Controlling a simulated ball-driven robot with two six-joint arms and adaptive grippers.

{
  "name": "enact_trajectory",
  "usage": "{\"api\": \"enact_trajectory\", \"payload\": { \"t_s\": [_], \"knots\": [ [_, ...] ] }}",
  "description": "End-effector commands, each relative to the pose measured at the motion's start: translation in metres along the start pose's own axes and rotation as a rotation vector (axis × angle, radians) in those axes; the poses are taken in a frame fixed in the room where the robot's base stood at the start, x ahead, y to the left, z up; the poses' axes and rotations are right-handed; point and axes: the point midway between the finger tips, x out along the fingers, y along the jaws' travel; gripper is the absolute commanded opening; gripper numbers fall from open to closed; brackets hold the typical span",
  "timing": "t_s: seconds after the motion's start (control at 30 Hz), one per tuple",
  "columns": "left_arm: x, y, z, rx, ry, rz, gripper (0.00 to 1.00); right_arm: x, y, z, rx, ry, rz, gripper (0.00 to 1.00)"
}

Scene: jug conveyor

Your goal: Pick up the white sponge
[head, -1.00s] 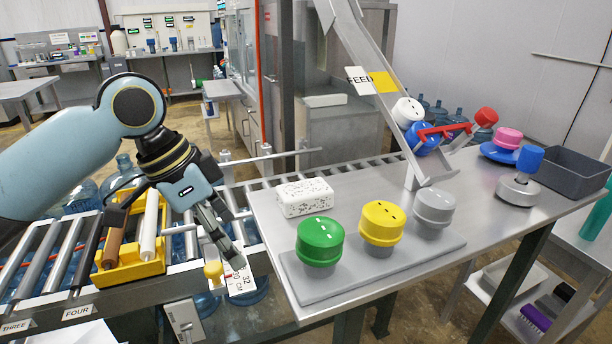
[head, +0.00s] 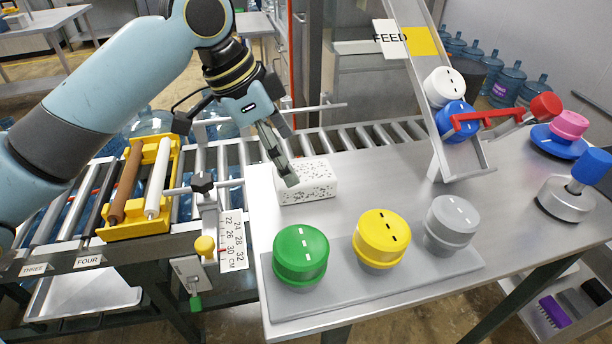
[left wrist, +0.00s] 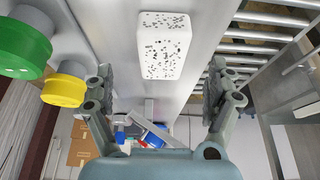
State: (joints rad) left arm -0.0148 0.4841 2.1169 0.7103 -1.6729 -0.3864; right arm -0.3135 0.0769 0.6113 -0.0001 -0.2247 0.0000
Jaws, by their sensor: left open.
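The white sponge (head: 308,184), a speckled block, lies on the metal table near its left end. My left gripper (head: 284,170) is in front of the sponge's left part in the head view and hides some of it. In the left wrist view the sponge (left wrist: 164,46) shows between and beyond the two spread fingers of the left gripper (left wrist: 163,80), with no finger touching it there. The left gripper is open and empty. My right gripper is not in view.
Green (head: 301,252), yellow (head: 382,236) and grey (head: 451,223) caps stand on a grey plate in front of the sponge. A roller conveyor (head: 345,137) runs behind. The feed chute (head: 421,107) with white and blue caps rises to the right.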

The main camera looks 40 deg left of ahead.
Motion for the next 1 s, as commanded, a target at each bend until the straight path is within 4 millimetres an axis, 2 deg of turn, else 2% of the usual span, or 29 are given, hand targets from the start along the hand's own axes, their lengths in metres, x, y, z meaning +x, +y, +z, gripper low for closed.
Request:
{"api": "enact_trajectory", "payload": {
  "t_s": [0.07, 0.17, 0.33, 0.43, 0.7, 0.77, 1.0],
  "knots": [
    [0.006, 0.000, 0.000, -0.002, -0.001, 0.001, 0.88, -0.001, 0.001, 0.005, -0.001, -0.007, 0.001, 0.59],
    [0.014, 0.000, 0.000, -0.003, -0.001, 0.002, 0.88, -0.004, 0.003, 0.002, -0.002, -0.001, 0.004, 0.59],
    [0.040, 0.000, 0.000, -0.003, -0.001, 0.004, 0.88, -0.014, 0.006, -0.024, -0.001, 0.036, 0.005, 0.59],
    [0.053, -0.001, 0.000, -0.002, -0.001, 0.002, 0.88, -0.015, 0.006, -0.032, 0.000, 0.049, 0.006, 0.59],
    [0.060, -0.002, 0.001, 0.001, -0.001, -0.001, 0.88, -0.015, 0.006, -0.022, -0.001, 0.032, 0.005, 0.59],
    [0.060, -0.002, 0.001, 0.001, -0.001, -0.001, 0.83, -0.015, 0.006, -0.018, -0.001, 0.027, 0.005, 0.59],
    [0.060, -0.002, 0.001, 0.001, -0.001, -0.001, 0.52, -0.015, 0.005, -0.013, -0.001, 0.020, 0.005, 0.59]
  ]
}}
